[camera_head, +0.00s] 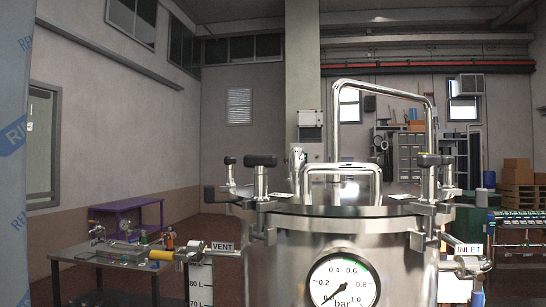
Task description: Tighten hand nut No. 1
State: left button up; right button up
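A steel pressure vessel (310,262) fills the lower middle of the view, with its round lid (335,208) on top. Several hand nuts with dark knobs stand upright around the lid's rim. One larger hand nut (261,162) is at the front left and another (429,161) at the front right. Smaller ones show farther back, at the left (230,161) and right (447,161). Small light tags lie on the lid by some nuts, but their numbers are too small to read. I cannot tell which is No. 1 or how tight any nut is. Neither gripper is in view.
A pressure gauge (343,282) is on the vessel's front. VENT (223,246) and INLET (468,249) fittings stick out at its sides. A tall bent handle (337,125) rises above the lid. A bench (100,275) with parts stands left, and a purple table (120,206) behind it.

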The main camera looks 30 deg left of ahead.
aim_at(260, 163)
jog(key=k+l+z, duration=0.1)
jog(key=l, duration=0.25)
jog(key=k+l, duration=0.25)
jog(key=k+l+z, duration=0.15)
jog(key=l, duration=0.3)
jog(key=k+l, duration=0.15)
jog(key=l, duration=0.25)
jog(key=z, duration=0.05)
